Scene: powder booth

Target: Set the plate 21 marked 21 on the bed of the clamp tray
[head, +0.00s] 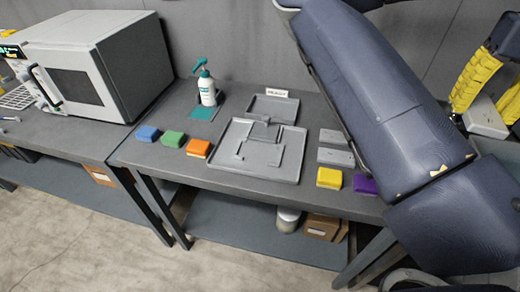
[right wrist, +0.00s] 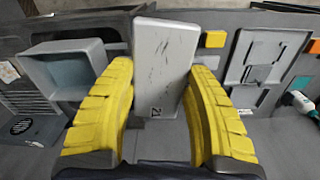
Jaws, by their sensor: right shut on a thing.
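The plate 21 (right wrist: 163,65) is a flat grey slab with "21" at its near end in the right wrist view. My right gripper (right wrist: 160,85) has its yellow fingers shut on the plate's two sides. In the head view this gripper (head: 491,92) is at the far right edge, and part of the grey plate (head: 484,120) shows below its fingers. The clamp tray (head: 217,160) is a grey tray with a raised clamp piece, flat on the middle of the bench. The plate is well to the right of it, apart from it. My left gripper is out of view.
Blue (head: 148,133), green (head: 173,139), orange (head: 199,148), yellow (head: 329,178) and purple (head: 364,184) blocks line the bench front. Grey plates (head: 335,157) lie right of the tray. A smaller tray (head: 273,108) and a pump bottle (head: 207,90) stand behind. My right arm crosses the bench's right side.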

